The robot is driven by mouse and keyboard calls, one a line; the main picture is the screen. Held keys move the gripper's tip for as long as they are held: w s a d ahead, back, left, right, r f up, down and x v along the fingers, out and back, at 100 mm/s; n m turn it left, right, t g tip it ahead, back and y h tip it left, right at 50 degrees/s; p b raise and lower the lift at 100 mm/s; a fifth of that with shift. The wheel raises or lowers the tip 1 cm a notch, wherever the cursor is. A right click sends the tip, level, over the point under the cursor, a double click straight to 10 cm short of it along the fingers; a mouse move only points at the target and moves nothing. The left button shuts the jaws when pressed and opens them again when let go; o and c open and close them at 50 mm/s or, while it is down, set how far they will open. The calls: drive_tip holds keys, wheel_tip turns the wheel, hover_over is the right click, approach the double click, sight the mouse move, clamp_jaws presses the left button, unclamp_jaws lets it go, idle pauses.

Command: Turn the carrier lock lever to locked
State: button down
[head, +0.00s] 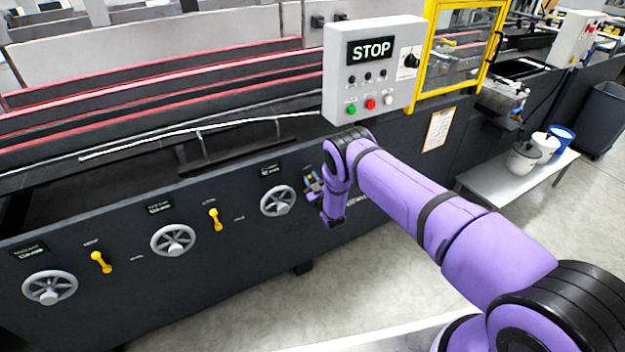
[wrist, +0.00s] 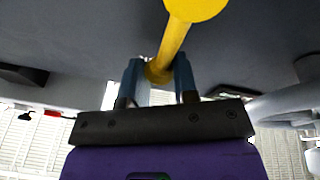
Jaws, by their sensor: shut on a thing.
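A yellow lever (wrist: 174,40) with a round yellow end fills the top middle of the wrist view. My gripper (wrist: 158,72) is shut on the lever's shaft, with one blue finger on each side. The lever slants, its round end up and to the right in this view. In the head view my gripper (head: 312,184) is at the dark machine panel, just right of the rightmost handwheel (head: 277,201). There my wrist and fingers hide most of the held lever. The label beside it is too small to read, so I cannot confirm its name or position.
Two other yellow levers, (head: 101,262) and (head: 215,219), and two more handwheels, (head: 50,288) and (head: 173,240), line the panel to the left. A grey control box (head: 372,72) showing STOP stands above my wrist. A low table (head: 520,172) with pots is at right.

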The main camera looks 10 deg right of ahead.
drive_tip(key=shift+f, duration=0.1)
drive_tip(key=c, duration=0.9)
unclamp_jaws()
drive_tip(key=v, duration=1.1)
